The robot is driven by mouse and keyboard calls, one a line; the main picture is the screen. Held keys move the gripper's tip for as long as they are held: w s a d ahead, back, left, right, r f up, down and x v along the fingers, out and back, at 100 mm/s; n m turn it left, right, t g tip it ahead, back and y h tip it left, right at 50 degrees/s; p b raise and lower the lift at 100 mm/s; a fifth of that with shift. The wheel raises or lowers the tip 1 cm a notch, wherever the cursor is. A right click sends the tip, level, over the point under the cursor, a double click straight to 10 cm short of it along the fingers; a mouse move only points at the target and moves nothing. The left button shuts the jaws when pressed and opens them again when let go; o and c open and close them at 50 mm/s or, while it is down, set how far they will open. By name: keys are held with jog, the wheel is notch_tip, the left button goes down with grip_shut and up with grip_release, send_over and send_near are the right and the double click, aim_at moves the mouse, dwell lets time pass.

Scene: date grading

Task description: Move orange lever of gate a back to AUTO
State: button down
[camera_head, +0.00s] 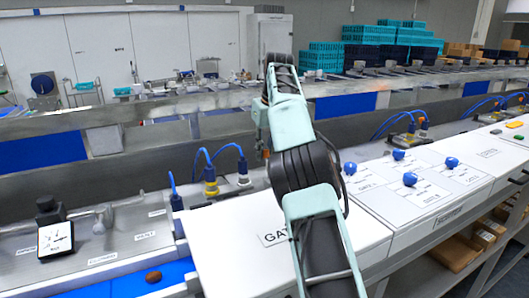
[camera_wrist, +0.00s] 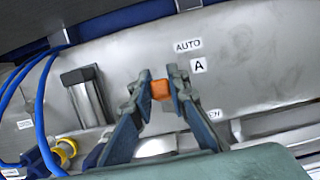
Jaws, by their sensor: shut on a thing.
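The orange lever (camera_wrist: 160,90) shows in the wrist view between the two fingertips of my gripper (camera_wrist: 161,88). My gripper is shut on it, with a finger on each side. The AUTO label (camera_wrist: 187,45) is on the steel panel above and to the right of the lever, with the label A (camera_wrist: 198,65) below it. A partly hidden label ending in "EN" (camera_wrist: 212,114) is lower right, behind a finger.
Blue cables with yellow connectors (camera_wrist: 66,148) run at the left of the wrist view. In the head view, a white panel (camera_head: 225,240) lies below my arm, and blue knobs (camera_head: 410,179) stand on panels to the right. A dial gauge (camera_head: 55,238) stands at left.

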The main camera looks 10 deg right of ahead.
jog(key=c, duration=1.8)
grip_release()
jog(key=shift+c, duration=0.2)
jog(key=shift+v, duration=1.55)
jog(key=s+d, duration=0.3)
jog(key=s, duration=0.8)
jog(key=shift+s+d, duration=0.15)
jog(key=shift+d, duration=0.2)
